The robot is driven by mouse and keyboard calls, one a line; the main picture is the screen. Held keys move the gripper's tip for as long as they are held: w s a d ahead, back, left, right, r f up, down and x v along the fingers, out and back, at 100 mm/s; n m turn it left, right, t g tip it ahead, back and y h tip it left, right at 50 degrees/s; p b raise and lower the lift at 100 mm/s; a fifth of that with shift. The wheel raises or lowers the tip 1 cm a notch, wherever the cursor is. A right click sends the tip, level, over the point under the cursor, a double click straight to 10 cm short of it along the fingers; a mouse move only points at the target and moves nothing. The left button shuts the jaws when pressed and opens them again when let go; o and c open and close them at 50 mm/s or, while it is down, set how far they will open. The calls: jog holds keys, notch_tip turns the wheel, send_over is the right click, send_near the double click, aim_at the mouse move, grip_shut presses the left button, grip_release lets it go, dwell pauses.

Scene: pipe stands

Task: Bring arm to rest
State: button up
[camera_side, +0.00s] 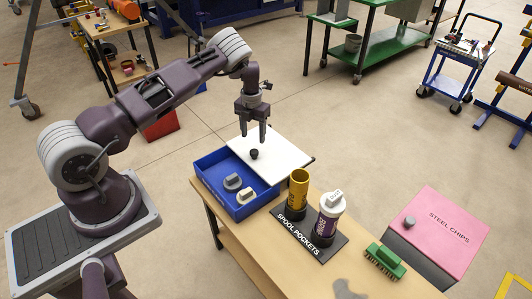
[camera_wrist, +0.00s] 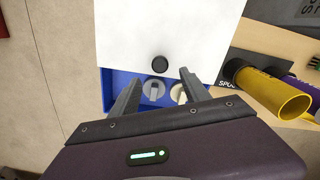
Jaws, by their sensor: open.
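My gripper (camera_side: 253,136) hangs fingers-down above the white lid (camera_side: 285,155). It is open and holds nothing; the wrist view shows a gap between its two fingers (camera_wrist: 159,78). The lid's black knob (camera_side: 254,154) lies just below the fingertips in the side view, and it also shows in the wrist view (camera_wrist: 160,64). The lid covers only part of the blue box (camera_side: 213,190). A grey knobbed piece (camera_side: 233,182) and a cream one (camera_side: 244,196) lie in the uncovered part of the box.
A yellow tube (camera_side: 298,190) and a purple cylinder with a white cap (camera_side: 327,213) stand upright in the black spool pockets base (camera_side: 330,249). A green brush (camera_side: 385,260) lies on the wooden table (camera_side: 275,240). A pink-topped steel chips bin (camera_side: 440,228) stands right.

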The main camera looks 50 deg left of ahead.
jog(key=d+r+m+t+h, duration=0.1)
jog(key=d+r+m, duration=0.35)
jog(key=r, duration=0.55)
jog(key=d+r+m+t+h, duration=0.1)
jog(key=d+r+m, duration=0.35)
jog(key=r, duration=0.55)
jog(key=s+d+r+m, duration=0.3)
jog(key=d+r+m, duration=0.1)
jog(key=r, duration=0.2)
jog(key=s+d+r+m, duration=0.3)
jog(key=s+r+m, duration=0.1)
jog(key=r, duration=0.2)
jog(key=s+d+r+m+t, duration=0.1)
jog(key=s+d+r+m, duration=0.3)
jog(key=s+m, duration=0.35)
jog(key=s+d+r+m+t, duration=0.1)
jog(key=s+d+r+m, duration=0.3)
jog(key=s+m, duration=0.4)
jog(key=s+f+m+t+y, duration=0.1)
jog(key=s+f+m+y, duration=0.1)
jog(key=s+m, duration=0.6)
jog(key=s, duration=0.3)
jog(key=shift+t, duration=0.3)
